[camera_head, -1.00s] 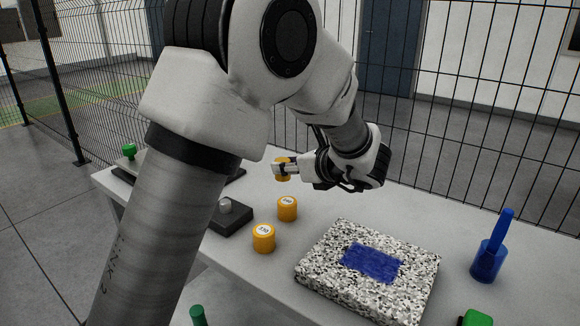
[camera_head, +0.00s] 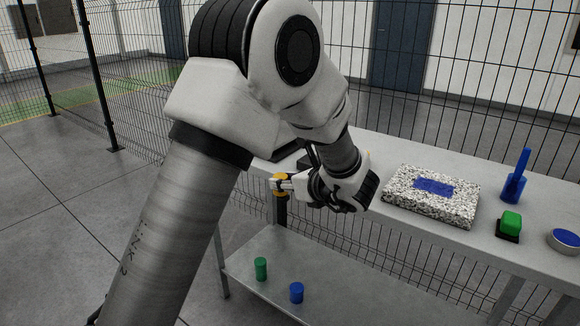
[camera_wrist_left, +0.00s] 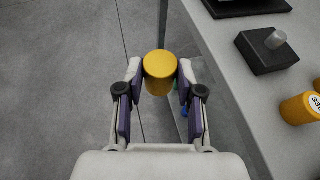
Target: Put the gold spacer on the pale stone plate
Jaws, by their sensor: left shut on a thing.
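My left gripper (camera_head: 283,184) is shut on the gold spacer (camera_head: 279,178), a short yellow-gold cylinder. In the left wrist view the spacer (camera_wrist_left: 160,68) sits between the two fingertips (camera_wrist_left: 160,78), over the floor beside the table edge. The pale stone plate (camera_head: 405,202) is a black-and-white speckled slab with a blue rectangle on top. It lies on the table to the right of the gripper, and its top looks empty. My right gripper is not in view.
A labelled gold cylinder (camera_wrist_left: 297,109) and a dark block with a grey knob (camera_wrist_left: 267,52) stand on the table (camera_head: 390,222). Right of the plate are a blue holder (camera_head: 513,188), a green block (camera_head: 510,223) and a blue-topped round tin (camera_head: 565,239). Green (camera_head: 261,268) and blue (camera_head: 296,292) cylinders stand on the lower shelf.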

